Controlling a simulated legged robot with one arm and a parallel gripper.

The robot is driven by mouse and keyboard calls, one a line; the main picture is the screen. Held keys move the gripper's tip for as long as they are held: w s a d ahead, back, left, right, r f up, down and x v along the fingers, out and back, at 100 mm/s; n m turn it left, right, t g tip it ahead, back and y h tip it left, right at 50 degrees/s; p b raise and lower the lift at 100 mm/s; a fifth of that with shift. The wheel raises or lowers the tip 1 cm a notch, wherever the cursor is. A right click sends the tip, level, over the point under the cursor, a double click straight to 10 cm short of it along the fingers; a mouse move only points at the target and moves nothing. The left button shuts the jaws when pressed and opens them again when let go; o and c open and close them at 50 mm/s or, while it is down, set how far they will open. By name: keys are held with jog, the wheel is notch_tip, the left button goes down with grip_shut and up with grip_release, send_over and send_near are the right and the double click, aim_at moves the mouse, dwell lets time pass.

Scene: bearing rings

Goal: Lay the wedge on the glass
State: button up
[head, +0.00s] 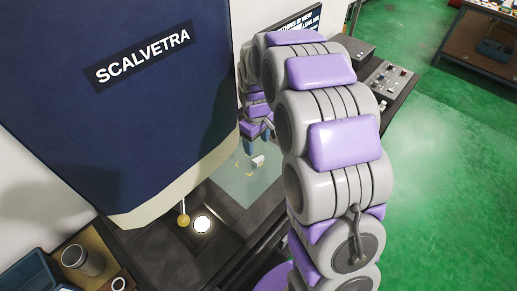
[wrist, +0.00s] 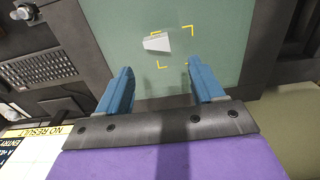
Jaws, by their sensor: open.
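The wedge (wrist: 157,43) is a small white block with a slanted side. It rests on the grey-green glass (wrist: 120,30), between yellow corner marks, and is apart from my fingers. In the head view the wedge (head: 257,162) shows as a small pale piece on the glass (head: 236,182). My gripper (wrist: 158,67) has two blue fingers spread wide with nothing between them. The wedge lies just beyond the fingertips in the wrist view. In the head view my gripper (head: 257,140) is above the glass, partly hidden by my arm.
A dark blue machine cover (head: 160,90) marked SCALVETRA stands close on the left. A bright round light (head: 202,224) and a yellow knob (head: 183,218) are near the glass. A keyboard (wrist: 38,68) lies beside it. A control box (head: 388,82) stands behind my arm.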

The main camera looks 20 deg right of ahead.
jog(key=s+r+m, duration=0.2)
jog(key=s+r, duration=0.4)
jog(key=s, duration=0.3)
jog(key=s+r+m, duration=0.1)
jog(key=s+r, duration=0.4)
jog(key=s, duration=0.3)
jog(key=s+m+g, duration=0.1)
jog(key=s+m, duration=0.2)
jog(key=s, duration=1.5)
jog(key=shift+r+m+g, duration=0.4)
jog(key=shift+r, duration=0.05)
